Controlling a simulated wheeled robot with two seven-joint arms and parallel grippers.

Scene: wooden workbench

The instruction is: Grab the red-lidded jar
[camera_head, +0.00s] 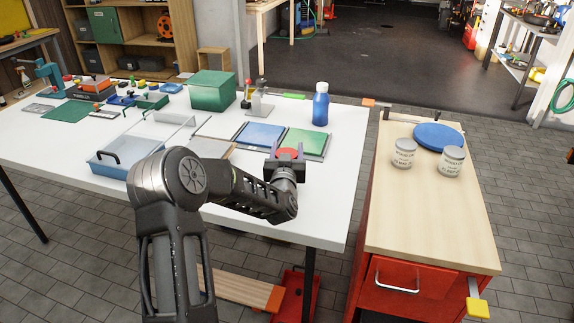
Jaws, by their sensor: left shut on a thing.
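The red-lidded jar shows only as its round red lid (288,153), between the fingers of my left gripper (288,151). The gripper is shut on it, over the right part of the white table (322,205). The jar's body is hidden behind the gripper and wrist, so I cannot tell whether it touches the table. My left arm reaches in from the lower left. My right gripper is not in view.
Blue (258,135) and green (305,142) panels lie just behind the gripper. A blue bottle (320,105) stands behind them, near the right edge. A clear blue bin (112,160) is left. Two pale jars (403,154) (451,161) stand on the wooden-topped cabinet (425,222).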

